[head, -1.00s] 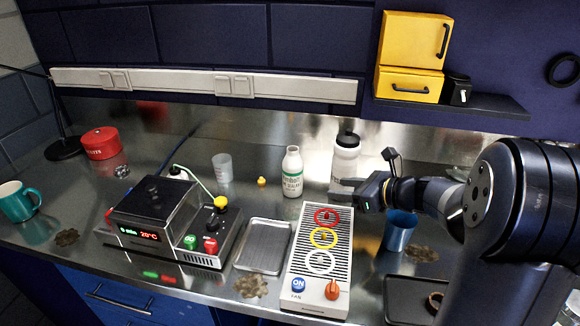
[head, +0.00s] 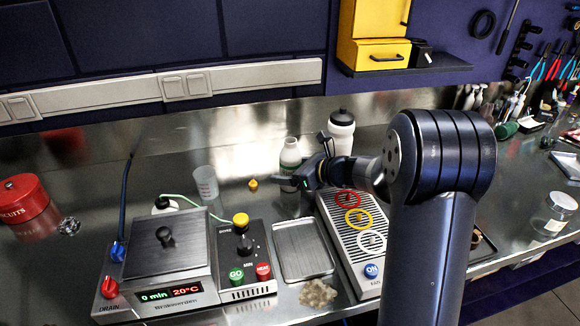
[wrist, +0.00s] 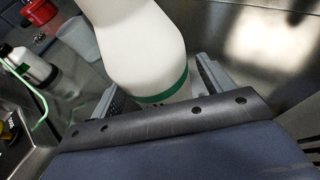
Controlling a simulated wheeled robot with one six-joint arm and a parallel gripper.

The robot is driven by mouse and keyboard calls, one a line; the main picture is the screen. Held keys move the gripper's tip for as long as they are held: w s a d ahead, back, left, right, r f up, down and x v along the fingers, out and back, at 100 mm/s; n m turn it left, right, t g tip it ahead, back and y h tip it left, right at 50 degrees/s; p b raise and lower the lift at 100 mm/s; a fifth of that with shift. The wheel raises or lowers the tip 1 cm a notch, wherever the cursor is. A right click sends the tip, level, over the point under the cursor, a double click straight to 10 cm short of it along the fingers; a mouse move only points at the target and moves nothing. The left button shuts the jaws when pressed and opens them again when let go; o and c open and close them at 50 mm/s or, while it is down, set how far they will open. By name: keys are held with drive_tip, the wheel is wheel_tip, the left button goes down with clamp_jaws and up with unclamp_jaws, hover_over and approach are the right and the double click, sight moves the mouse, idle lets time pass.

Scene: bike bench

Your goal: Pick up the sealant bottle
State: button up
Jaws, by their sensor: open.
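The sealant bottle (head: 290,158), white with a green band and label, stands upright on the metal bench in the head view. My gripper (head: 302,181) is at its lower body and hides part of it. In the wrist view the bottle (wrist: 143,45) fills the middle, and its green-banded part sits between my two open fingers (wrist: 165,88). A finger shows on each side of the bottle. Whether either finger touches it cannot be told.
A white bottle with a black cap (head: 341,133) stands close behind to the right. A clear cup (head: 206,182) and a tiny yellow object (head: 253,184) are to the left. The ultrasonic-type box (head: 165,255), metal tray (head: 303,250) and ringed fan unit (head: 352,225) stand in front.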

drive_tip(key=shift+c, duration=0.5)
drive_tip(key=c, duration=1)
drive_tip(key=shift+c, duration=0.4)
drive_tip(key=shift+r, duration=0.15)
